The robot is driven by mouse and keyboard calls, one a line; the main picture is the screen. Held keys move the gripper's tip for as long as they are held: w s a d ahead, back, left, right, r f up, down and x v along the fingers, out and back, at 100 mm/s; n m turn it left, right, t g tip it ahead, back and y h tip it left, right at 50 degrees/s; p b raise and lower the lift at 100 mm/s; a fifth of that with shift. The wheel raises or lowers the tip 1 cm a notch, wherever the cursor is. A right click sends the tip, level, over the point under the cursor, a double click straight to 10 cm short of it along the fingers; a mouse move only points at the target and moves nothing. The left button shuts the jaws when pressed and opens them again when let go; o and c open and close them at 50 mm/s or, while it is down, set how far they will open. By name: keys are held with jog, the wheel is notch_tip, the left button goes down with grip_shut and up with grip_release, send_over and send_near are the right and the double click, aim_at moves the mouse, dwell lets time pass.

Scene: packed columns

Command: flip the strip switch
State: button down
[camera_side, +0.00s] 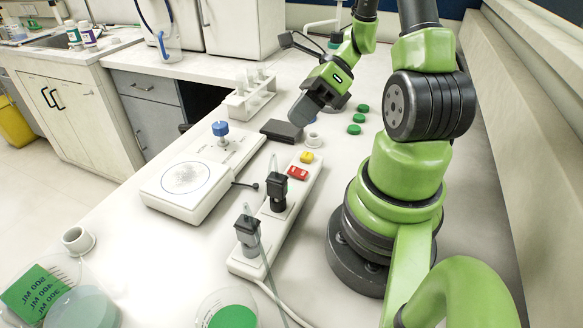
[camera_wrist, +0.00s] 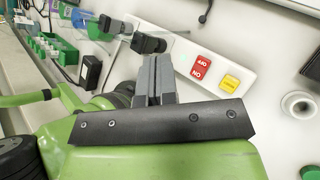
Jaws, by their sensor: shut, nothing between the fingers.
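The white power strip (camera_side: 258,238) lies on the bench to the left of my arm's base. Its red switch (camera_side: 298,173) sits near the far end, beside a yellow button (camera_side: 306,158). Two black plugs (camera_side: 276,190) stand in its sockets. My gripper (camera_side: 295,124) is above the bench, beyond the far end of the strip, with its fingers shut and empty. In the wrist view, the fingers (camera_wrist: 153,62) are closed together, and the red switch (camera_wrist: 201,67), marked OFF and ON, shows to their right with the yellow button (camera_wrist: 229,84).
A hotplate stirrer (camera_side: 180,190) with a blue knob stands left of the strip. A dark block (camera_side: 281,131) and a small white ring-shaped piece (camera_side: 313,140) lie near my gripper. A tube rack (camera_side: 248,100) stands behind. Green caps (camera_side: 354,129) lie to the right.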

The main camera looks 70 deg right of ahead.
aim_at(292, 168)
jog(key=shift+w+f, duration=0.25)
jog(key=shift+f, duration=1.2)
jog(key=shift+w+f, duration=0.2)
jog(key=shift+f, duration=1.25)
jog(key=shift+w+f, duration=0.25)
jog(key=shift+f, duration=1.2)
jog(key=shift+f, duration=0.4)
jog(key=shift+w+f, duration=0.1)
jog(key=shift+f, duration=0.25)
jog(key=shift+r, duration=0.15)
jog(key=shift+r, duration=0.65)
jog(key=shift+s+r, duration=0.25)
jog(key=shift+r, duration=1)
jog(key=shift+s+r, duration=0.25)
jog(key=shift+r, duration=1)
